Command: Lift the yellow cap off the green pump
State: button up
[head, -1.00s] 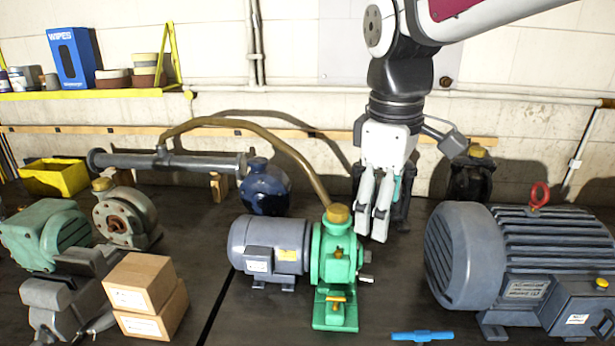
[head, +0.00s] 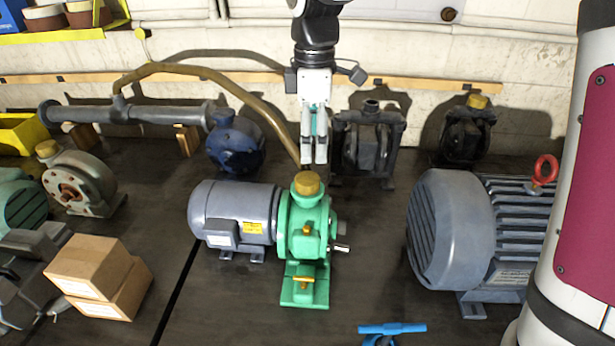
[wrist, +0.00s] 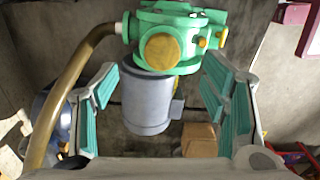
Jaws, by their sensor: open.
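The green pump (head: 308,230) stands on the dark bench, joined to a grey motor (head: 232,215) on its left. Its yellow cap (head: 307,183) sits on top of the pump. My gripper (head: 314,160) points down, behind and above the cap in the head view, and is apart from it. In the wrist view the gripper (wrist: 165,95) is open and empty, with teal-padded fingers at left and right. The cap (wrist: 160,50) shows from above, between and beyond the fingers, toward the top. The pump (wrist: 185,20) is around it.
A brown hose (head: 232,92) arcs down to near the pump, and in the wrist view the hose (wrist: 65,85) runs close by the left finger. A large grey motor (head: 450,235) stands right. Cardboard boxes (head: 95,270) stand left. A blue valve key (head: 392,329) lies in front.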

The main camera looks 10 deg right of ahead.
aim_at(309, 178)
notch_tip(309, 178, down, 3)
jog(key=shift+r, duration=0.1)
jog(key=shift+s+a+f+p, duration=0.15)
jog(key=shift+f+p, duration=0.1)
jog(key=shift+f, duration=0.65)
jog(key=shift+a+f+p, duration=0.1)
jog(key=shift+f+p, duration=0.15)
jog(key=shift+f, duration=0.7)
jog(key=shift+s+a+f+p, duration=0.15)
jog(key=shift+f+p, duration=0.1)
jog(key=shift+f, duration=0.65)
jog(key=shift+w, duration=0.15)
jog(key=c, duration=0.8)
